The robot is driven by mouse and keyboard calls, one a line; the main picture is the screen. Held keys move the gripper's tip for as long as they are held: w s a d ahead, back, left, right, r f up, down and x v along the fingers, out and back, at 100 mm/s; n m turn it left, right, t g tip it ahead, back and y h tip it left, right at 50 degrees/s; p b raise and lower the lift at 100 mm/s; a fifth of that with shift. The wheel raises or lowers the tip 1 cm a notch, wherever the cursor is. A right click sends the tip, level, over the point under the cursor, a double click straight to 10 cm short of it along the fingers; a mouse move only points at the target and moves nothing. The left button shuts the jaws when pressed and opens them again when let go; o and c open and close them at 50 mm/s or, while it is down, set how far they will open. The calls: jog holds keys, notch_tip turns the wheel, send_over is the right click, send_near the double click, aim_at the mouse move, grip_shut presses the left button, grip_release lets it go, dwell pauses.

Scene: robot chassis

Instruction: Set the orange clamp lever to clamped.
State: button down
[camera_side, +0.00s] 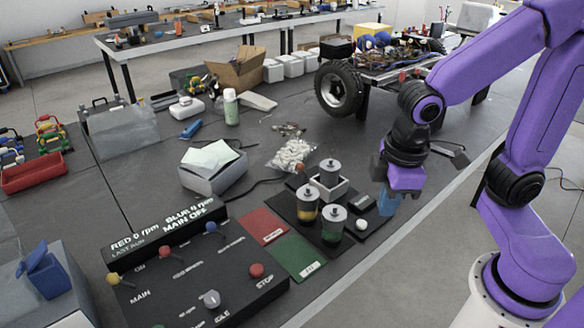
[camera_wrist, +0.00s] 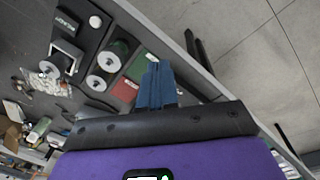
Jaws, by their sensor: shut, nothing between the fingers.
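My gripper (camera_side: 388,207) has blue fingers that are shut and empty. It hangs above the right end of the black fixture plate (camera_side: 368,240), near the bench edge. In the wrist view the closed fingers (camera_wrist: 157,82) point toward the bench edge. I cannot clearly make out an orange clamp lever or its setting. A small orange-brown spot (camera_side: 300,168) shows behind the fixture's cylinders, too small to identify. The control panel (camera_side: 190,290) carries an orange-red ball-topped lever (camera_side: 165,252), well left of my gripper; I cannot tell whether it is the clamp lever.
The panel also has a red STOP button (camera_side: 256,270). A bag of white pieces (camera_side: 292,155) and a wheeled chassis (camera_side: 340,90) are behind.

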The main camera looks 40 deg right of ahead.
aim_at(303, 170)
jog(key=w+a+f+m+t+h, duration=0.15)
jog(key=w+m, duration=0.25)
jog(key=w, duration=0.8)
jog(key=w+a+f+m+h, duration=0.2)
jog(key=w+a+f+m, duration=0.15)
jog(key=w, duration=0.85)
jog(key=w+d+f+m+h, duration=0.1)
jog(key=w+d+f+m, duration=0.2)
jog(key=w, duration=0.5)
jog(key=w+d+f+m+h, duration=0.2)
jog(key=w+d+f+m, duration=0.2)
jog(key=w, duration=0.4)
jog(key=shift+x, duration=0.9)
jog(key=shift+s+f+t, duration=0.15)
jog(key=shift+f+t, duration=0.05)
jog(key=shift+t, duration=0.05)
jog(key=x, duration=1)
jog(key=d, duration=0.2)
jog(key=s, duration=0.1)
jog(key=shift+d+r, duration=0.25)
jog(key=shift+d, duration=0.15)
jog(key=shift+s+d, duration=0.1)
jog(key=shift+d, duration=0.35)
